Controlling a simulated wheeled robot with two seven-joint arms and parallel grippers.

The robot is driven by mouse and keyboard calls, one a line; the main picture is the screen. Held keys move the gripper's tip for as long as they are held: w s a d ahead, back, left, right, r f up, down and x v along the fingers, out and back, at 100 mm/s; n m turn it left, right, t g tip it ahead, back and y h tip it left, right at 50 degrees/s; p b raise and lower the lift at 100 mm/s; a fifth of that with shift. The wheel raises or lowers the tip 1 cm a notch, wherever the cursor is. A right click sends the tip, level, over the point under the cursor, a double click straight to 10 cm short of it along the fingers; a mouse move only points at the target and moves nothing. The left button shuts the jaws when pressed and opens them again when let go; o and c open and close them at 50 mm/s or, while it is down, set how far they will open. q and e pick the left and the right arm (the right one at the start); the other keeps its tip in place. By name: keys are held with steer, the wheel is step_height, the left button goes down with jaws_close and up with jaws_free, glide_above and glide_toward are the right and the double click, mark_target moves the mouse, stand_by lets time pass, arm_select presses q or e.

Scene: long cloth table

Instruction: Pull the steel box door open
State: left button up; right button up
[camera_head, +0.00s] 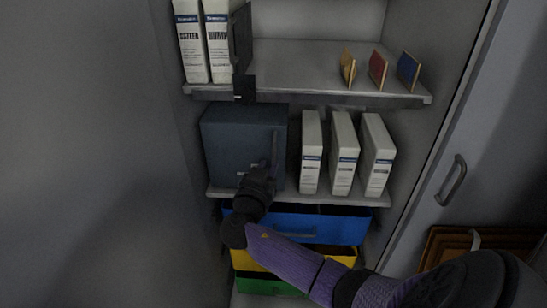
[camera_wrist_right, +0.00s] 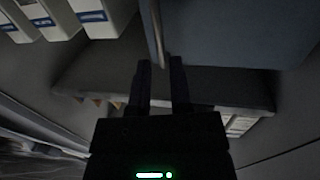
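The steel box (camera_head: 238,135) is a dark blue-grey box on the middle shelf, and its door looks shut. A thin upright handle (camera_head: 275,150) runs along the right side of its front. My right gripper (camera_head: 268,170) is at the lower part of this handle, and its hand hides the box's lower right front. In the right wrist view the two fingers (camera_wrist_right: 160,64) stand apart, with the handle bar (camera_wrist_right: 157,38) in line with the gap between them. I cannot tell whether a finger touches it. My left gripper is not in view.
White binders (camera_head: 343,153) stand just right of the box on the same shelf. Blue (camera_head: 345,224), yellow (camera_head: 344,254) and green bins lie below. The upper shelf (camera_head: 300,88) holds more binders and small plaques. A cabinet door with a handle (camera_head: 453,181) is at the right.

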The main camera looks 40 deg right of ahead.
mark_target(274, 156)
steer(key=b+x, duration=0.1)
steer(key=x, duration=0.4)
steer(key=shift+w+d+f, duration=0.1)
steer(key=shift+w+d, duration=0.1)
steer(key=shift+d, duration=0.15)
jaws_close()
stand_by(1.0)
